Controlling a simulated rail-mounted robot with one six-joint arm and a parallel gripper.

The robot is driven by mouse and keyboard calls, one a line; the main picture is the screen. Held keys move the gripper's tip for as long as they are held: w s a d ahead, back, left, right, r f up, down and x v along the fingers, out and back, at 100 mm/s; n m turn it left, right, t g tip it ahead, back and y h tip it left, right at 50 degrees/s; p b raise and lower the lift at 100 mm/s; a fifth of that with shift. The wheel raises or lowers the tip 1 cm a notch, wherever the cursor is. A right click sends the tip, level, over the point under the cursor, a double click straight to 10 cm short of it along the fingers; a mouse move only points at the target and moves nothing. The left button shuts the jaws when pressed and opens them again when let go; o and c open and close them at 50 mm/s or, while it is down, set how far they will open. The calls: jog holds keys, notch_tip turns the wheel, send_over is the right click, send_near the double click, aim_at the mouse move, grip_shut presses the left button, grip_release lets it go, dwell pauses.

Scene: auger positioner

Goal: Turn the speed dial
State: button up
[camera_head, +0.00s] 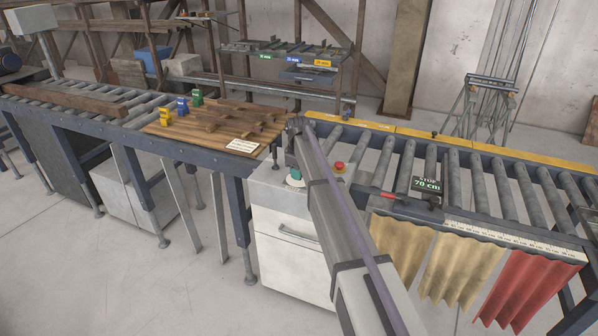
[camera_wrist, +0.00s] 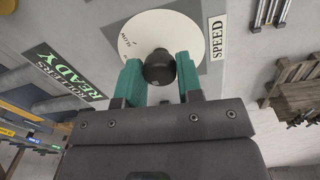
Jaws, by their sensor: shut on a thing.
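The speed dial is a black round knob (camera_wrist: 159,68) in front of a white disc (camera_wrist: 140,32) with small lettering, including "SLOW". A "SPEED" label (camera_wrist: 217,38) is beside the disc. My gripper (camera_wrist: 160,78) has teal fingers on both sides of the knob and is shut on it. The knob is hidden there.
A red button (camera_head: 339,167) sits on the cabinet top. A "ROLLERS READY" sign (camera_wrist: 65,75) is at the left in the wrist view. A wooden board (camera_head: 215,128) with yellow, blue and green clamps lies left of my arm. Roller conveyors run both sides; a "STOP 70 cm" display (camera_head: 426,185) is at right.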

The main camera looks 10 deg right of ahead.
jog(key=o, duration=0.9)
jog(key=r+p, duration=1)
jog(key=shift+s+a+r+p, duration=0.15)
jog(key=shift+s+r+p, duration=0.05)
jog(key=shift+r+p, duration=0.2)
